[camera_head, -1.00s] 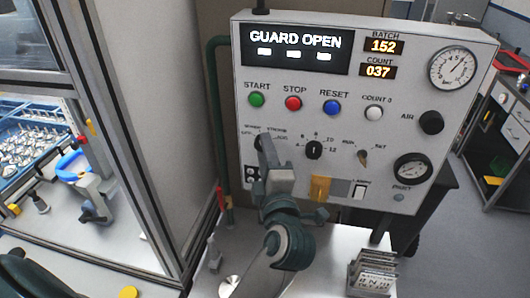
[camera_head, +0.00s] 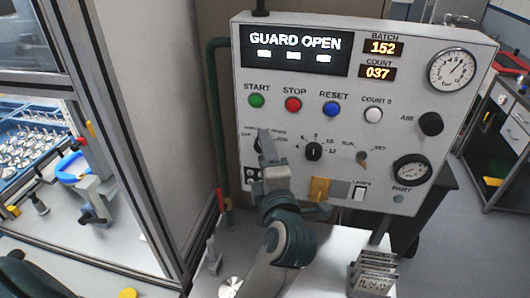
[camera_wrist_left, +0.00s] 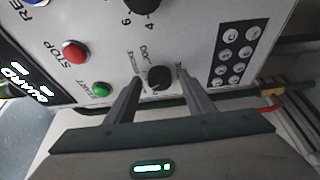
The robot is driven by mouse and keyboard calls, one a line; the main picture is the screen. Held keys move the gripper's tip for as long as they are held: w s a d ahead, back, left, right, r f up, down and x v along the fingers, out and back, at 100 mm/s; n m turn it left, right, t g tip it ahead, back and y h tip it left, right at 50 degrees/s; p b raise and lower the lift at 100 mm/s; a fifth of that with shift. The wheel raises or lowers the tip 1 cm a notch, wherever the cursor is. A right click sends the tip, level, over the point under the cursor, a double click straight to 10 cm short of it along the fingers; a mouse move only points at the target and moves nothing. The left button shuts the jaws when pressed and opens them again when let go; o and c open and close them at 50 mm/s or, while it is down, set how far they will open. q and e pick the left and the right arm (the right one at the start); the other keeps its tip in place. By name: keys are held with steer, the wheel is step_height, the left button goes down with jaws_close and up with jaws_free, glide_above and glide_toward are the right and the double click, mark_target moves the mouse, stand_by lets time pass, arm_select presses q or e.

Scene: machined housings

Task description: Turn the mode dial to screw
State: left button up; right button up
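The mode dial (camera_wrist_left: 158,77) is a small black knob on the grey control panel, with small printed labels around it, "JOG" and "STROKE" among them. My left gripper (camera_wrist_left: 157,82) is open, with one finger on each side of the dial; gaps show between the fingers and the knob in the left wrist view. In the head view, my left gripper (camera_head: 266,148) is in front of the panel's left side, below the green START button, and mostly covers the dial. The dial's exact pointer direction is too small to tell. My right gripper is not in view.
The panel (camera_head: 420,150) also carries a larger black numbered dial (camera_head: 313,151), a RUN/SET switch (camera_head: 362,158), coloured buttons and gauges. Its display (camera_head: 295,50) reads GUARD OPEN. A green pipe (camera_head: 220,130) runs along its left edge. A card rack (camera_head: 373,273) stands below.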

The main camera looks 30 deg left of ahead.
arm_select(q)
steer(key=shift+d, duration=0.1)
steer(key=v, duration=0.7)
steer(key=shift+s, duration=0.2)
stand_by(0.3)
steer(key=shift+d, duration=0.1)
